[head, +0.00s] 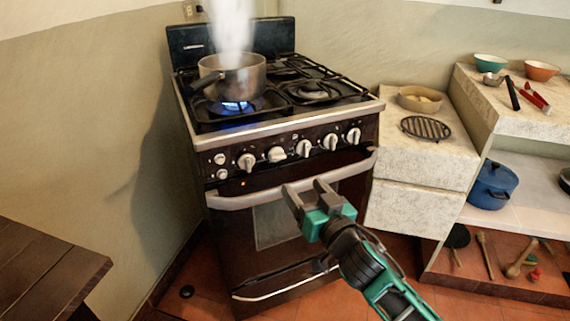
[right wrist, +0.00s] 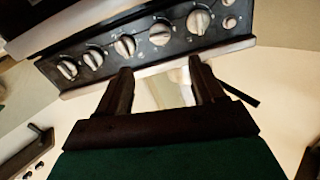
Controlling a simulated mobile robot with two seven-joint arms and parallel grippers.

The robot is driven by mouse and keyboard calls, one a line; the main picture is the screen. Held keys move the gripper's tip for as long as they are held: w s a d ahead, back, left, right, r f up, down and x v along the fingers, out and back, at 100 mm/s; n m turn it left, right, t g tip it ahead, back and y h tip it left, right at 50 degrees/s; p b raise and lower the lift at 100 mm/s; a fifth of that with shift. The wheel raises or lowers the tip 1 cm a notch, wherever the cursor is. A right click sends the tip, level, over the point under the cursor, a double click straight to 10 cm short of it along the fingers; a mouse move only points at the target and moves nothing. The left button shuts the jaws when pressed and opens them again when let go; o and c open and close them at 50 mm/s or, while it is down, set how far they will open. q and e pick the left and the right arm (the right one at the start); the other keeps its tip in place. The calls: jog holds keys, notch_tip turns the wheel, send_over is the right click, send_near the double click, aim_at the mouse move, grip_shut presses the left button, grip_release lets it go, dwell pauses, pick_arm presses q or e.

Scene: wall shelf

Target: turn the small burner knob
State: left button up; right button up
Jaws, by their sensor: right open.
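The stove (head: 290,215) has a dark front panel with a row of large pale knobs: one (head: 246,161) at the left, then others (head: 277,154), (head: 304,148), (head: 331,142) and one (head: 354,135) at the right. Two smaller round knobs or buttons (head: 219,158) sit at the panel's left end. I cannot tell which knob serves the small burner. My right gripper (head: 304,187) is open and empty, in front of the oven door and below the panel. In the right wrist view the knob row (right wrist: 125,46) lies beyond the open fingers (right wrist: 160,74), apart from them. My left gripper is not in view.
A steaming pot (head: 240,80) stands over a lit blue flame at the front left burner. The oven handle (head: 290,187) runs below the knobs. A stone counter (head: 410,160) with a trivet (head: 426,128) is at right. A wooden table (head: 45,270) is at lower left.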

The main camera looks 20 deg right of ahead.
aim_at(279, 158)
jog(key=w, duration=0.4)
jog(key=w+a+b, duration=0.1)
jog(key=w, duration=0.6)
jog(key=shift+w+a+b, duration=0.2)
jog(key=shift+w+b, duration=0.15)
jog(key=shift+w, duration=0.05)
jog(key=c, duration=1.1)
